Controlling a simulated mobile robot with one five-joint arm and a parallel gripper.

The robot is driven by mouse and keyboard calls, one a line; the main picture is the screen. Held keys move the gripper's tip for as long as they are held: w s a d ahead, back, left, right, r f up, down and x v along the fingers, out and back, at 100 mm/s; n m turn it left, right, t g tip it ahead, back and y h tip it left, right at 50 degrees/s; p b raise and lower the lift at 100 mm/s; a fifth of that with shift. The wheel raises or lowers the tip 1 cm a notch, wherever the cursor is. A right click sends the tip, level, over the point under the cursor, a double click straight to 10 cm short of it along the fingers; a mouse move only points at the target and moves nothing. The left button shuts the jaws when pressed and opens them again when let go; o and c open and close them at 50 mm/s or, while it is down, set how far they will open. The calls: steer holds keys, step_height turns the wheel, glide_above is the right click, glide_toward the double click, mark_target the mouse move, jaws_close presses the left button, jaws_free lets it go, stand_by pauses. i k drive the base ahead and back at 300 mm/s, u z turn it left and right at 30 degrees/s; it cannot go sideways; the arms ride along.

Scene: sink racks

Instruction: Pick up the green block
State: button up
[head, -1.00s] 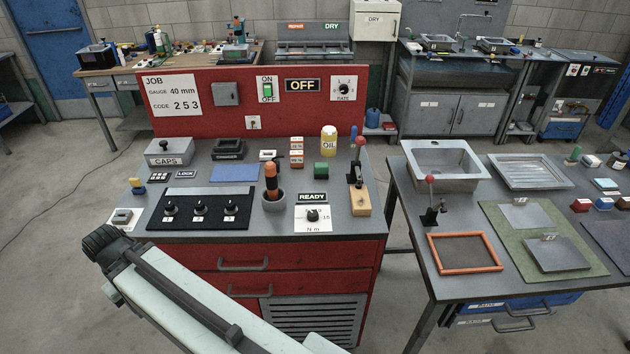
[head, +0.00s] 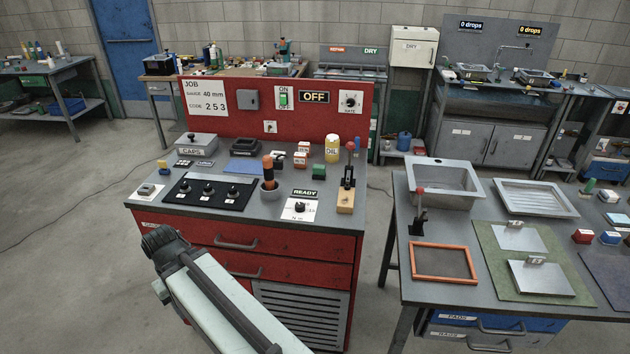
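My arm reaches in from the bottom of the head view and ends in a dark joint in front of the bench's left part. My gripper cannot be made out in this view. The arm is well apart from the green block.
An orange-handled tool in a grey cup (head: 269,184) is to the left. A grey sink table (head: 400,270) stands at right. Open floor (head: 75,270) lies at left.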

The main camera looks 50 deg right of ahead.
mark_target(318, 171)
steer(key=z, duration=0.15)
steer(key=i, duration=0.95)
steer(key=u, duration=0.1)
